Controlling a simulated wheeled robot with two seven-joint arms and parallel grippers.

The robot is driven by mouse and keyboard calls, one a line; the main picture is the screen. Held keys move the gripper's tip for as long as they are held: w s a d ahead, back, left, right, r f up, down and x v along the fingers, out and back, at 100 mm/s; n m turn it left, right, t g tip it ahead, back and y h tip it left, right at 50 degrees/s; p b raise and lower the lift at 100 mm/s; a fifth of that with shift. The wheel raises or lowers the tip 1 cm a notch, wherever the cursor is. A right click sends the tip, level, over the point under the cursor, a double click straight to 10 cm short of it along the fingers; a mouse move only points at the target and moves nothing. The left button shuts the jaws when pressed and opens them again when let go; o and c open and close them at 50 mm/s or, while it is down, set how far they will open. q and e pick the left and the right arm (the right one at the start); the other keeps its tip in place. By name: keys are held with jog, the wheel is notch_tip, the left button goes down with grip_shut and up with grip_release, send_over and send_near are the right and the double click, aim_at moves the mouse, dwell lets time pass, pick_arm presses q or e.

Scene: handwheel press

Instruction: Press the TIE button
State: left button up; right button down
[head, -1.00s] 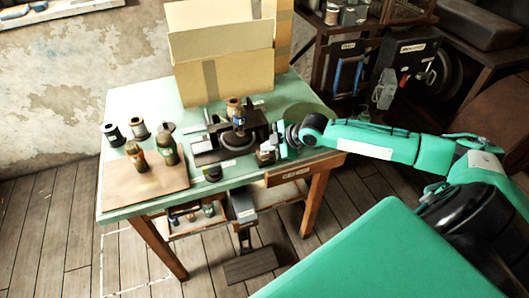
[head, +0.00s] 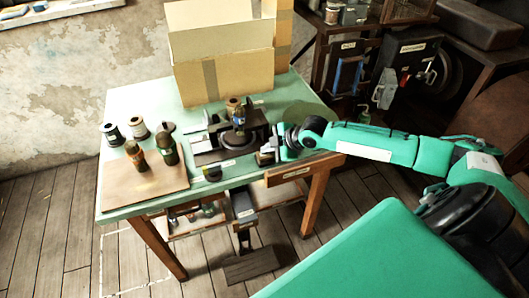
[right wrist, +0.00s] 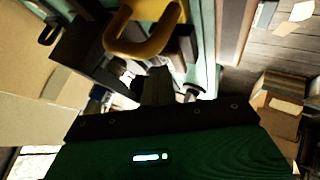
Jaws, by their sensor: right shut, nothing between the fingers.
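The dark press (head: 206,158) stands at the middle of the green table, with a bottle-like piece (head: 239,121) upright in it. I cannot make out a button marked TIE; lettering on the small labels around the press is too small to read. A small dark block (head: 212,173) with a pale label sits at the table's front edge. My right gripper (head: 268,152) is shut and empty, close to the right side of the press; whether it touches anything I cannot tell. In the right wrist view a yellow curved part (right wrist: 150,38) is near dark, shadowed parts. My left gripper is not in view.
A large open cardboard box (head: 225,75) stands at the back. A shelf with small items is below the tabletop.

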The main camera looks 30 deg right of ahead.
aim_at(268, 155)
jog(key=shift+f, duration=0.35)
dwell(0.4)
jog(key=shift+r+p, duration=1.1)
jog(key=shift+r, duration=0.2)
notch_tip(268, 155, up, 5)
jog(key=p, duration=0.4)
jog(key=shift+p, duration=0.3)
